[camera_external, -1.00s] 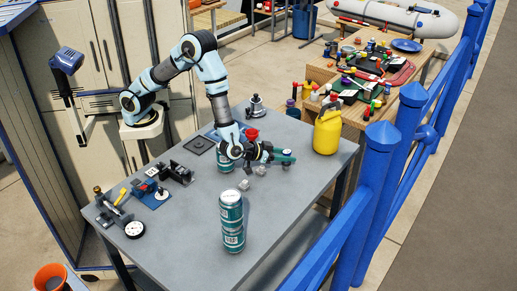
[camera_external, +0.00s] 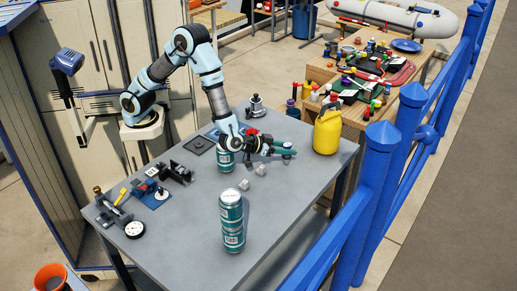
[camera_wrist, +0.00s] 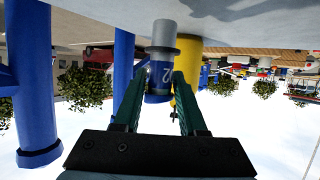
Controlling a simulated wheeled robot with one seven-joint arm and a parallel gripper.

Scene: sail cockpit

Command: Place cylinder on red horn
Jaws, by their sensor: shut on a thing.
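My gripper (camera_external: 287,148) reaches sideways to the right, low over the far right part of the grey table. In the wrist view its green fingers (camera_wrist: 158,82) are shut on the cylinder, which has a blue part (camera_wrist: 158,86) with a white mark and a grey part (camera_wrist: 163,35). The wrist picture is upside down, with the table at its top. The cylinder is tiny and hard to make out in the external view. A red thing (camera_external: 252,131), perhaps the red horn, shows just behind my gripper, mostly hidden by it.
A teal can (camera_external: 232,222) stands at the front of the table (camera_external: 185,235); another (camera_external: 225,160) stands beneath my wrist. Small grey nuts (camera_external: 252,177) lie between. A yellow jug (camera_external: 327,131) stands at the right edge. Tools (camera_external: 150,195) are at left. A blue railing (camera_external: 375,185) runs at right.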

